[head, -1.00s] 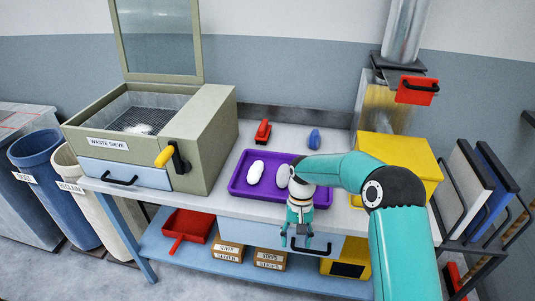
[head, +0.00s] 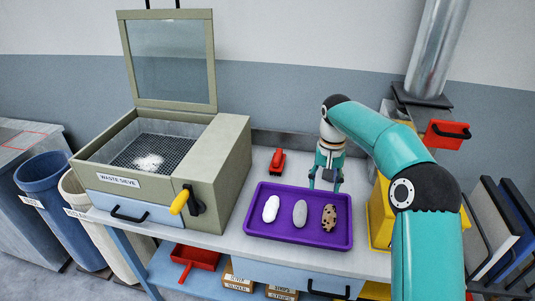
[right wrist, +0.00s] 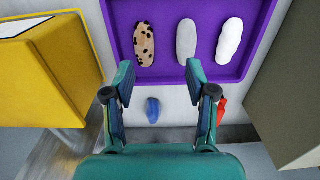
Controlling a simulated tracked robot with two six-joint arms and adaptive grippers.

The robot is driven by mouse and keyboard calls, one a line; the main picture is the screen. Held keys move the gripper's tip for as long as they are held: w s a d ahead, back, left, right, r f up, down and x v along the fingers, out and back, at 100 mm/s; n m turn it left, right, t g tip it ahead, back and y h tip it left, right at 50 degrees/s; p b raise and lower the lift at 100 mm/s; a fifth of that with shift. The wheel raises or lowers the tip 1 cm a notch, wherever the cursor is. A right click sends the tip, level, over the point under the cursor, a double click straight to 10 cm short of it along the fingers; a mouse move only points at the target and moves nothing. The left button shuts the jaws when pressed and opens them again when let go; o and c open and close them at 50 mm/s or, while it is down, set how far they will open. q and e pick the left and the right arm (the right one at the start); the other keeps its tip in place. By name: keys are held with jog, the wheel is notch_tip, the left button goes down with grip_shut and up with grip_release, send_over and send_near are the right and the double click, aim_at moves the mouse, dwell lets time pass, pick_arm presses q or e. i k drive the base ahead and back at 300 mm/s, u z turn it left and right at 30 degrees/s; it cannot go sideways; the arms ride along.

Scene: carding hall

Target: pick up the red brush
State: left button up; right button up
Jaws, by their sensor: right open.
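The red brush (head: 277,161) lies on the bench behind the purple tray, right of the waste sieve. In the right wrist view the red brush (right wrist: 220,109) is partly hidden behind the right-hand finger. My right gripper (head: 326,184) points down, open and empty, over the bench at the tray's back edge, to the right of the red brush and apart from it. Its fingers (right wrist: 160,76) show in the right wrist view with a blue brush (right wrist: 153,109) seen between them. The blue brush is hidden in the head view. My left gripper is out of view.
The purple tray (head: 298,241) holds a white, a grey and a spotted fibre roll. The waste sieve (head: 226,165) stands left, with its lid up. A yellow box (head: 381,214) stands right of the tray. Bare bench lies around the red brush.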

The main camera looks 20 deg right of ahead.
aim_at(278, 162)
jog(key=i, duration=1.15)
jog(key=z, duration=0.1)
